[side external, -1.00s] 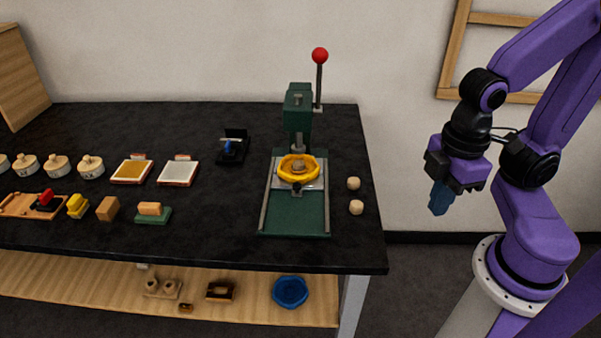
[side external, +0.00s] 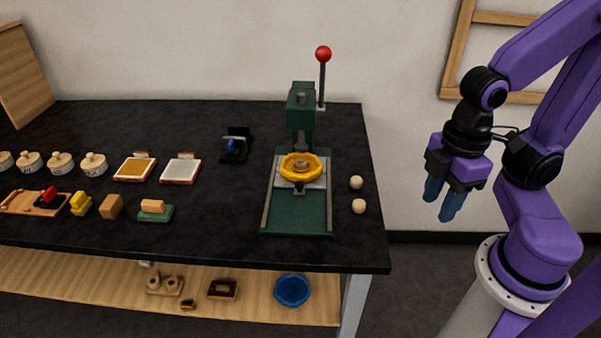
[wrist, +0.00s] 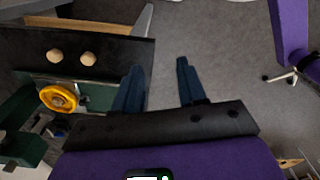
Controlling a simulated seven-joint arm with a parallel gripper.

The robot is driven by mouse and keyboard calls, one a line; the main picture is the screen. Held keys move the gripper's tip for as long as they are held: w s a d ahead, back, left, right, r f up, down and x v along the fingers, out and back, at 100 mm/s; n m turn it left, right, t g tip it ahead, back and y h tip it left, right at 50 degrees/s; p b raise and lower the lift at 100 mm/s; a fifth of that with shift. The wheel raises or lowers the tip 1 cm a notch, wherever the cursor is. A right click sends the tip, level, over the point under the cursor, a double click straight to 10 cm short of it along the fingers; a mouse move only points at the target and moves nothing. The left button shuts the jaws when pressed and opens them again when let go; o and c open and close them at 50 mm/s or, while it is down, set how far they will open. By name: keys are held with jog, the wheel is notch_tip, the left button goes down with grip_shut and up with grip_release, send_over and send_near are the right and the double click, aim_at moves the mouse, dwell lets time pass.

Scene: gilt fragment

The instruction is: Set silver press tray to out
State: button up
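The silver press tray (side external: 318,183) is a flat plate on the rails of the green press (side external: 302,215). It sits under the press head, with a dark knob (side external: 299,188) at its front edge. A yellow ring-shaped dish (side external: 301,176) rests on the tray and covers much of it. In the wrist view the yellow dish (wrist: 58,98) shows at the left, with the tray mostly hidden. My gripper (side external: 443,198) is open and empty, with its blue fingers apart, in the air off the table's right end. Its spread fingers also show in the wrist view (wrist: 160,70).
The press lever with a red ball (side external: 323,54) stands upright behind. Two pale round knobs (side external: 357,194) lie right of the press. Pots, pads and blocks line the table's left. A lower shelf (side external: 250,300) holds a blue dish (side external: 291,291).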

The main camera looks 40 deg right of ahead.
jog(key=shift+o, duration=0.2)
jog(key=w+a+r+n+h, duration=0.1)
jog(key=w+a+n, duration=0.1)
jog(key=w, duration=0.5)
jog(key=w+a+n+t+h, duration=0.1)
jog(key=w+a+n, duration=0.1)
jog(key=w+a, duration=0.3)
jog(key=w, duration=0.3)
jog(key=shift+r+n, duration=0.35)
jog(key=shift+n, duration=0.05)
jog(key=n+h, duration=0.3)
jog(key=n, duration=0.2)
send_over(299, 184)
jog(key=s+a, duration=0.3)
jog(key=a, duration=0.4)
jog(key=f, duration=0.1)
jog(key=shift+t+y, duration=0.3)
jog(key=x, duration=1.7)
jog(key=shift+d, duration=0.25)
grip_shut()
